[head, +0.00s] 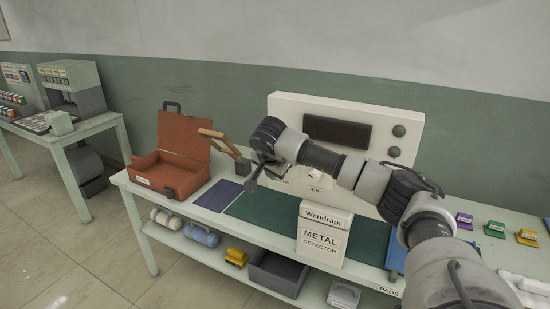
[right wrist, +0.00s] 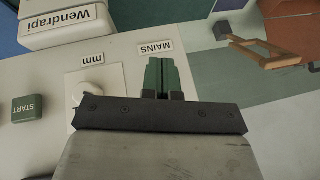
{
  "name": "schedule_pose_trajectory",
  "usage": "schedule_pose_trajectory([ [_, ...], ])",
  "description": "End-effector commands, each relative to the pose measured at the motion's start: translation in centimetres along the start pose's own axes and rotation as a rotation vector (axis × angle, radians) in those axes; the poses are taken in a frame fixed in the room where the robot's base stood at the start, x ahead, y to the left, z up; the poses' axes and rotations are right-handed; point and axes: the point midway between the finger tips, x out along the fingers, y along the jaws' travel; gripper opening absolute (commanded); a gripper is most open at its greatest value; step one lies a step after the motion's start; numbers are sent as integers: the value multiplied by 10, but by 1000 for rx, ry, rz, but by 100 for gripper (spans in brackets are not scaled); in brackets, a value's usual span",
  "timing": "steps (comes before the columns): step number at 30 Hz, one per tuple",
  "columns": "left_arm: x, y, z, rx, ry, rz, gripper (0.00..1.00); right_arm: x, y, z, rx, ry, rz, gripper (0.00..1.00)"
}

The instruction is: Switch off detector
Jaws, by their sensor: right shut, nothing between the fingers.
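The metal detector is a white upright panel (head: 290,108) at the back of the bench, with a dark display (head: 338,131). It also shows in the right wrist view (right wrist: 120,65), with a MAINS label (right wrist: 155,47), a white knob (right wrist: 90,88) by an mm label, and a green START button (right wrist: 27,107). My right gripper (head: 252,186) is in front of the panel's lower left. Its fingers (right wrist: 165,78) are shut and empty, just under the MAINS label. They hide any switch there; I cannot tell whether they touch it. My left gripper is not in view.
A Wendrapi metal detector box (head: 325,215) stands in front on the green mat (head: 262,205). An open orange-brown case (head: 183,135) and a wooden-handled tool (head: 221,140) are at left. Small coloured blocks (head: 495,229) lie at right.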

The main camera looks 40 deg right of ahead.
Motion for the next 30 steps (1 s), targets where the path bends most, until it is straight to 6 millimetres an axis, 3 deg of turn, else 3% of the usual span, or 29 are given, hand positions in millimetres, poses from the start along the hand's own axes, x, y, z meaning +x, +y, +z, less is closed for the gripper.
schedule_pose_trajectory([
  [9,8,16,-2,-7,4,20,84,13,5,9,1,0,2,0],
  [30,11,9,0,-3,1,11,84,18,6,12,0,-1,2,0],
])
